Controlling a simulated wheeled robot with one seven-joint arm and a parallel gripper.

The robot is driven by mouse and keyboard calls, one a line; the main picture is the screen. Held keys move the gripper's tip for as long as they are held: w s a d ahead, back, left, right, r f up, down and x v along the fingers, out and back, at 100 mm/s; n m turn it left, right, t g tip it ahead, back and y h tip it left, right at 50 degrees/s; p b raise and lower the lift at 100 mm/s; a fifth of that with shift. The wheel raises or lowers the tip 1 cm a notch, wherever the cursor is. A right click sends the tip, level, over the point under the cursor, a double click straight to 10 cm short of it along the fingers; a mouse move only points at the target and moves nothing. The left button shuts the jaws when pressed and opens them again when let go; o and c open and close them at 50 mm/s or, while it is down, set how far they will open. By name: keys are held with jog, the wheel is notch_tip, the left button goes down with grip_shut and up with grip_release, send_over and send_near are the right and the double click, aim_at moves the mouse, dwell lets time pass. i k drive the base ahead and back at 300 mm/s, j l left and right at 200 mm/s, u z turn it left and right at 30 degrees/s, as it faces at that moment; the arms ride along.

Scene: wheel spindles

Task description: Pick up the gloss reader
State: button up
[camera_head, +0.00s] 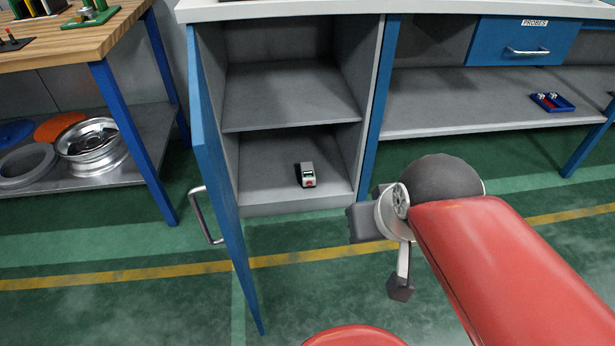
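A small pale device with a dark side, a green display and a red mark on its front, which looks like the gloss reader (307,170), stands on the bottom shelf of the open cabinet (270,210). My gripper (381,256) is in front of the cabinet, to the right of the device and lower in the picture. Its dark fingertips appear apart, with nothing visible between them. The gripper is clear of the device, and part of it is hidden behind my red arm.
The blue cabinet door (222,185) stands open on the left, its handle (206,215) sticking out. The middle shelf (290,97) above the device is empty. A blue tray (552,107) lies on the right shelf. A wheel rim (92,147) sits on the left rack.

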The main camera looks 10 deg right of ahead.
aim_at(306, 172)
jog(key=i+l, duration=0.5)
jog(key=i+l+u, duration=0.2)
jog(key=u, duration=0.2)
jog(key=i+l+u, duration=0.25)
jog(key=u, duration=0.2)
jog(key=i+l+u, duration=0.2)
jog(key=l+u, duration=0.2)
jog(key=u, duration=0.4)
